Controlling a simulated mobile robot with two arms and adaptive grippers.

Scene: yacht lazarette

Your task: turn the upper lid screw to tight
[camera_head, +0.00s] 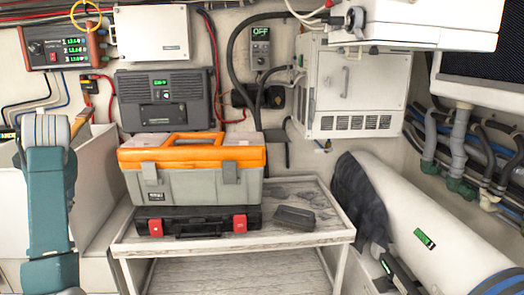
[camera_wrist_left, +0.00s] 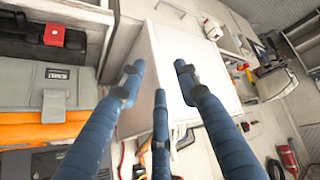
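I cannot make out an upper lid screw for certain in either view. The head view shows a plain white lidded box (camera_head: 152,33) on the back wall and a white cabinet (camera_head: 348,88) with a small handle on its front; any screws on them are too small to tell. My left arm stands upright at the left of the head view, its fingers not distinguishable there. In the left wrist view my left gripper (camera_wrist_left: 158,85) has three blue fingers spread apart with nothing between them, in front of a white panel. My right gripper is in neither view.
An orange and grey toolbox (camera_head: 192,165) sits on a black case (camera_head: 198,221) on a worn white table (camera_head: 330,230). A small dark box (camera_head: 294,217) lies beside them. A large white cylinder (camera_head: 420,220) lies at the right. Hoses and cables run along the walls.

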